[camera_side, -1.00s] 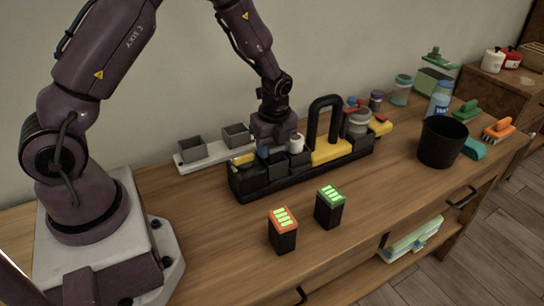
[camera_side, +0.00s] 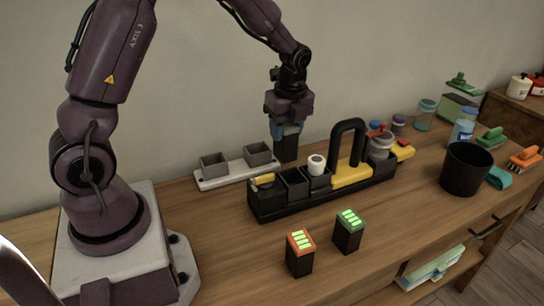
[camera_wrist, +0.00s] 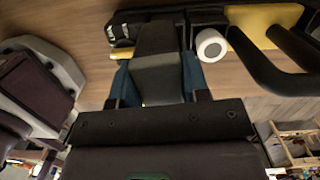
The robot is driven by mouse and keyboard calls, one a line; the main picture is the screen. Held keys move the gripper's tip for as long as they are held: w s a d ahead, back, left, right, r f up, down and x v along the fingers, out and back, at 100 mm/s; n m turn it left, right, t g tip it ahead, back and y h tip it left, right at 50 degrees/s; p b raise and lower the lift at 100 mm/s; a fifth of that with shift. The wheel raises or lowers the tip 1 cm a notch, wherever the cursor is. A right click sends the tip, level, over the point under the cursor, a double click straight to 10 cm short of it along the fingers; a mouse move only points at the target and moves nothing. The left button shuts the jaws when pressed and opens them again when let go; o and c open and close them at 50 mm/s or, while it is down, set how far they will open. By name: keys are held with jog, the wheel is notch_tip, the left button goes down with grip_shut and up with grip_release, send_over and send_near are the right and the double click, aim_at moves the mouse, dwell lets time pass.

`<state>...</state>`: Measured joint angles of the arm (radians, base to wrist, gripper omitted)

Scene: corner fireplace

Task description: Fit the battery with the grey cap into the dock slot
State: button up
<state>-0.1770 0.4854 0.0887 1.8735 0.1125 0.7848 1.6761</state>
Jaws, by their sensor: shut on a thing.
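My gripper (camera_side: 285,132), with blue fingers, is shut on a dark battery (camera_side: 287,152) and holds it upright. The wrist view shows its grey top (camera_wrist: 157,75) between the fingers. The battery hangs above the back of the black caddy, just right of the dock. The white dock (camera_side: 236,176) stands against the wall with two grey open-topped sockets, a left one (camera_side: 213,163) and a right one (camera_side: 258,154). Both look empty, though their floors are hidden. An orange-capped battery (camera_side: 300,258) and a green-capped battery (camera_side: 348,235) stand on the table in front.
The black caddy (camera_side: 325,195) with its tall handle (camera_side: 347,135) stands in front of the dock. A black bin (camera_side: 466,170) and brushes stand at the right. The front table is clear around the batteries.

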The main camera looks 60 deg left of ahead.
jog(key=s+a+f+n+g+h, duration=0.1)
jog(key=a+f+n, duration=0.2)
jog(key=a+n, duration=1.3)
jog(key=shift+n, duration=0.6)
jog(key=shift+s+d+f, duration=0.1)
jog(key=shift+d+f, duration=0.1)
jog(key=shift+f, duration=1)
jog(key=shift+d+f, duration=0.25)
jog(key=shift+f, duration=1)
jog(key=shift+s+d+f, duration=0.1)
jog(key=shift+d+f, duration=0.1)
jog(key=shift+f, duration=1)
jog(key=o, duration=1.1)
jog(key=shift+f, duration=0.15)
